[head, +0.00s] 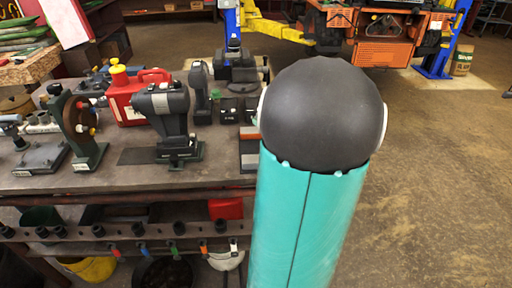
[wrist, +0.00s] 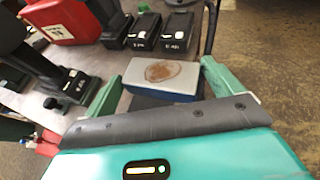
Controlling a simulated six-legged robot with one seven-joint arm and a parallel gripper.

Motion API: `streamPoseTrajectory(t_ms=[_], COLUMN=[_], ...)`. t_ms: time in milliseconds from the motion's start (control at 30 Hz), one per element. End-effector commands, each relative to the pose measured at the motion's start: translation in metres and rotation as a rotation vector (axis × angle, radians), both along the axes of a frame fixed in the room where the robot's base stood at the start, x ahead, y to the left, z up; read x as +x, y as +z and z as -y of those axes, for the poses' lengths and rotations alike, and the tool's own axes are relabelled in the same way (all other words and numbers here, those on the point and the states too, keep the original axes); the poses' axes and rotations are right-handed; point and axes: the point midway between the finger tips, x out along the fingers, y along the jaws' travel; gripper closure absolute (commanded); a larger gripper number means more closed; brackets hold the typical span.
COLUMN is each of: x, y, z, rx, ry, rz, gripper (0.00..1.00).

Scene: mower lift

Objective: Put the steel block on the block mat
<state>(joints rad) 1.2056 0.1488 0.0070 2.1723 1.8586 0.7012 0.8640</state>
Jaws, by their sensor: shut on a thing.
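The steel block (wrist: 160,76) shows in the wrist view as a flat block with a pale grey top, a brown rust-like patch and blue sides. My gripper (wrist: 163,82) has its two green fingers on either side of it and is shut on it. A dark surface lies just below the block in the wrist view; I cannot tell whether the block touches it. In the head view my arm hides the gripper and the block. A dark flat piece with an orange strip (head: 248,163) lies at the bench's right edge, partly hidden; I cannot tell whether it is the block mat.
The bench (head: 60,180) carries a red can (head: 130,103), a dark machine on a stand (head: 166,115) and a green-based stand (head: 85,135). Two black boxes (wrist: 145,31) with labels stand beyond the block. Open floor (head: 430,190) lies right of the bench.

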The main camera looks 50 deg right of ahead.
Motion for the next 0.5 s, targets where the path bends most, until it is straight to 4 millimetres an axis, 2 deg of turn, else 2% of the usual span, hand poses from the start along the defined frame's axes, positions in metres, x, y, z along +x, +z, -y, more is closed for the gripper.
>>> streamPoseTrajectory(t_ms=[33,200,500], x=[0.004,0.014,0.023], y=[-0.003,-0.035,-0.061], z=[-0.012,-0.035,-0.055], rx=[0.0,0.004,0.001], ry=[0.003,0.002,0.003], rz=[0.001,0.001,0.001], gripper=[0.44,0.44,0.44])
